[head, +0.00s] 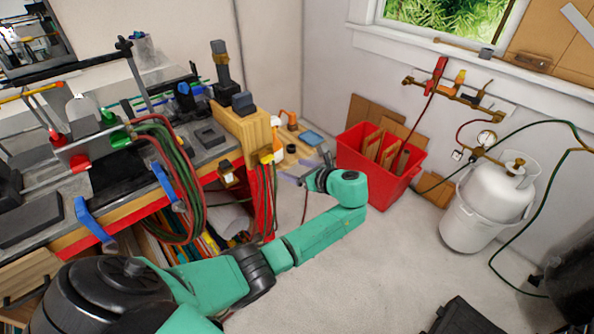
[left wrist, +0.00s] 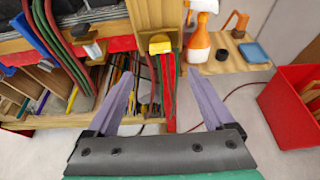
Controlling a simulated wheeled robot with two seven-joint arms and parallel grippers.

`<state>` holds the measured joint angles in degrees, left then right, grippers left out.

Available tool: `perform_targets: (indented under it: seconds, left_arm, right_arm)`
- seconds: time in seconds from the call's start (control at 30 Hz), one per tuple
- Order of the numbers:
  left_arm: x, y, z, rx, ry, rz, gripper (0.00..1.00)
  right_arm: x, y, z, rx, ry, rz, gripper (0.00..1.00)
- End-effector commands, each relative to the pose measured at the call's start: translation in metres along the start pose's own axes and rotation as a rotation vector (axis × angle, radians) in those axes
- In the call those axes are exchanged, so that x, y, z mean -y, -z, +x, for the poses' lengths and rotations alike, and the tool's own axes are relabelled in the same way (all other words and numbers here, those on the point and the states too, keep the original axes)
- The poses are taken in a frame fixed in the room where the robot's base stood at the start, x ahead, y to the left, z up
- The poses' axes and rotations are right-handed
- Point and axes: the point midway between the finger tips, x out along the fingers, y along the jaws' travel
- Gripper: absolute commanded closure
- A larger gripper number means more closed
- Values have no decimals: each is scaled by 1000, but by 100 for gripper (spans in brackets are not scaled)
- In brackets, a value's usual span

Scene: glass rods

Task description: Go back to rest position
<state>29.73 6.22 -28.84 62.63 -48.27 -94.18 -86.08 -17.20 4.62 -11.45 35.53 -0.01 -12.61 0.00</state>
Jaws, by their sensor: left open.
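My left arm is green and reaches from the lower left into the middle of the head view. My left gripper (head: 307,178) points toward the end of the workbench, left of the red bin. In the left wrist view its two purple fingers (left wrist: 161,98) are spread wide with nothing between them. Behind the gap are the hanging red and green hoses and the bench's lower shelf. No glass rod is held. My right gripper is not in either view.
The cluttered workbench (head: 70,208) fills the left. A red bin (head: 378,175) holds wooden pieces; it also shows in the left wrist view (left wrist: 290,112). An orange spray bottle (left wrist: 198,45) stands on a wooden board. A white gas tank (head: 490,205) stands right. The middle floor is clear.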

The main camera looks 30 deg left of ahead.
Motion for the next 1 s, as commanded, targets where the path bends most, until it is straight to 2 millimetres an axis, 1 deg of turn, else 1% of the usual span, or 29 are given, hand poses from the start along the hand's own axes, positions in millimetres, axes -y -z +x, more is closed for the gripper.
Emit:
perform_targets:
  seconds: [0.1, 0.17, 0.57, 0.63, 0.67, 0.73, 0.77, 0.87, 0.9, 0.97, 1.0]
  left_arm:
    - [0, 1, -11, 0, 0, 0, 14]
    - [0, 0, -14, 0, 0, 0, 14]
    - [0, 0, -13, 0, 0, 1, 14]
    - [0, 3, -12, -4, 1, 0, 14]
    - [-1, 8, -10, -12, 3, -2, 14]
    - [-3, 33, 2, -55, 16, -15, 14]
    - [-5, 50, 8, -84, 24, -26, 14]
    - [-19, 129, 35, -234, 45, -100, 14]
    - [-29, 165, 45, -307, 45, -145, 14]
    - [-49, 219, 56, -419, 26, -223, 14]
    - [-65, 253, 61, -493, 4, -282, 14]
  right_arm:
    - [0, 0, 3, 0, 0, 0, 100]
    - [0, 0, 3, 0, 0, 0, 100]
    - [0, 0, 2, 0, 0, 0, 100]
    - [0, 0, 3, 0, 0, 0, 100]
    - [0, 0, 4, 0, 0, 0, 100]
    - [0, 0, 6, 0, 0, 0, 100]
    - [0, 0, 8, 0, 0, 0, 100]
    - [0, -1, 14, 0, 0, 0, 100]
    - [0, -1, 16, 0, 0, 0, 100]
    - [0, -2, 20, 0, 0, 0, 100]
    - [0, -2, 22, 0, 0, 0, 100]
